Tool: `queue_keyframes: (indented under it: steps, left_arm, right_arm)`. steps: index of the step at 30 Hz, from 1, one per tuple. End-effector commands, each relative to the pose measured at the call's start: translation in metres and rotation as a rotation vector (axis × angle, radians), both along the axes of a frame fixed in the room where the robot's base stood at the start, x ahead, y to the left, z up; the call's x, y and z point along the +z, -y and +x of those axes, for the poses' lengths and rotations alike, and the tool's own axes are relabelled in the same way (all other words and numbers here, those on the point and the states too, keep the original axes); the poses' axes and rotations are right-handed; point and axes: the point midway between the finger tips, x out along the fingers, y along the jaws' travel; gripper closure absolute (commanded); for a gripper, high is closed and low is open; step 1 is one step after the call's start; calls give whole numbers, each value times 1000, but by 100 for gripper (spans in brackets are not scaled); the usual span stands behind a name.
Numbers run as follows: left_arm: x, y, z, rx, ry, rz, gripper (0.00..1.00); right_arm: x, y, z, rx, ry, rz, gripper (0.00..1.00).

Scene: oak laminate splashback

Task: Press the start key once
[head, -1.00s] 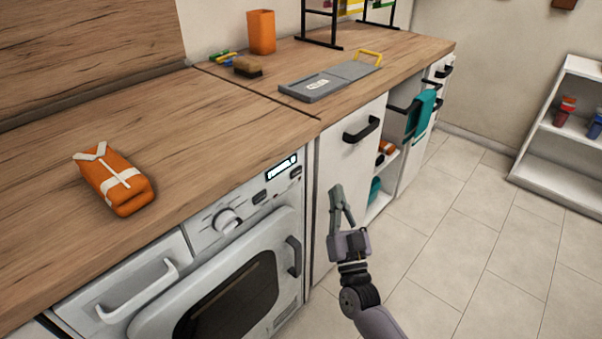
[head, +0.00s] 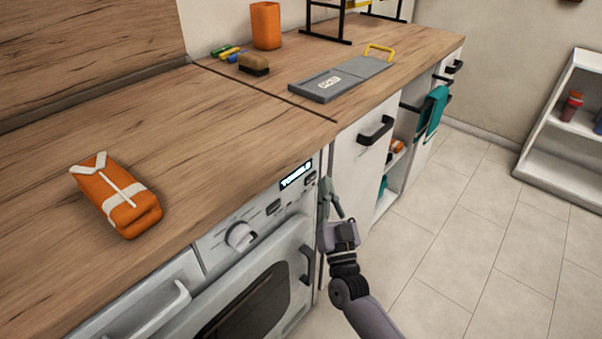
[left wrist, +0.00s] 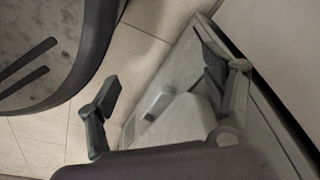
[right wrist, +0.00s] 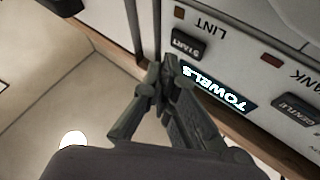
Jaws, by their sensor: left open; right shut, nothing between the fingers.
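The start key (right wrist: 187,43) is a dark rectangular button marked START on the white panel of the dryer-like machine (head: 215,262). My right gripper (right wrist: 163,66) is shut and empty. Its fingertips are close beside the key in the right wrist view, and a gap shows between them; contact cannot be seen. In the head view my right gripper (head: 328,183) is just right of the key. My left gripper (left wrist: 168,95) is open, low by a pale machine front.
The display (right wrist: 215,88) reads TOWELS. Another key (right wrist: 294,108), marked GENTLE, and a knob (head: 240,236) are on the same panel. The wooden counter (head: 210,130) overhangs above, with an orange packet (head: 116,196) on it. Open tiled floor lies right.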

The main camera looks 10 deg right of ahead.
Motion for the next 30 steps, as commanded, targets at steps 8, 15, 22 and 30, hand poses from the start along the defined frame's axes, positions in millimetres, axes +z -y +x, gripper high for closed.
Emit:
queue_keyframes:
  steps: [8,15,22,30]
  left_arm:
    - [2,-4,-1,2,2,4,25]
    - [0,-1,-5,1,-6,0,25]
    - [0,1,-5,0,-6,-1,25]
    - [0,1,-4,0,-4,-1,25]
  right_arm:
    - [0,0,3,-1,1,1,100]
    - [1,0,3,-1,1,1,100]
    - [0,0,3,-1,1,1,100]
    - [0,0,3,-1,1,1,100]
